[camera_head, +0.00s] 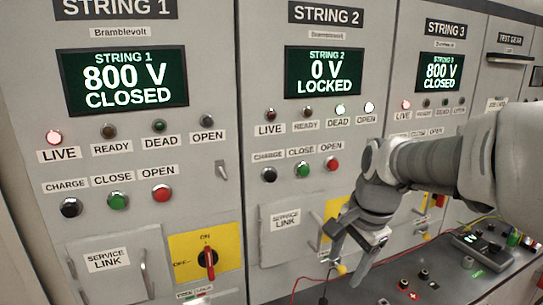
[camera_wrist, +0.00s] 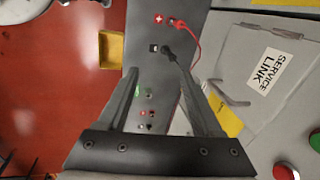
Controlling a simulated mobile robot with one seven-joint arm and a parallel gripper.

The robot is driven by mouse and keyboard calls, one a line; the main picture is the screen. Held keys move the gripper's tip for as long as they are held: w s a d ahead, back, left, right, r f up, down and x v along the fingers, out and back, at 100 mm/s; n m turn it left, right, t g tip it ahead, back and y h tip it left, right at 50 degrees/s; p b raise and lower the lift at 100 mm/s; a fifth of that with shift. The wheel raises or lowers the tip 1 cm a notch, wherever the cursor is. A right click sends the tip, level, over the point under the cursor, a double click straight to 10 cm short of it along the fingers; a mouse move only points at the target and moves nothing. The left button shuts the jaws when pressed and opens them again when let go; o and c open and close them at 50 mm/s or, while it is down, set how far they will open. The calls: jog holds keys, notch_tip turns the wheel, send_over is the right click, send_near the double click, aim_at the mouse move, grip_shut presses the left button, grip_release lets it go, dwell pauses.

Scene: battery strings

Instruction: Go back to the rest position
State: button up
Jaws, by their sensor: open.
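My gripper (camera_head: 340,270) hangs in front of the String 2 panel (camera_head: 380,75), low by its service link door (camera_head: 283,222), fingers pointing down and left. In the wrist view my gripper (camera_wrist: 160,85) has its two dark fingers spread, with nothing between them but the grey ledge behind. The String 2 display (camera_head: 323,72) reads 0 V LOCKED, and its DEAD and OPEN lamps are lit. My arm reaches in from the right and hides part of the String 2 and String 3 panels.
The String 1 display (camera_head: 122,81) and String 3 display (camera_head: 441,72) read 800 V CLOSED. A red lead (camera_wrist: 190,45) and a black lead (camera_wrist: 172,57) are plugged into the ledge (camera_wrist: 168,85) beyond the fingers. A meter (camera_head: 482,250) sits at lower right. Service link doors have protruding handles.

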jog(key=s+r+n+t+h, duration=0.1)
jog(key=s+n+t, duration=0.2)
jog(key=s+n, duration=0.9)
jog(key=s, duration=0.3)
jog(key=shift+r, duration=0.35)
jog(key=shift+d, duration=0.1)
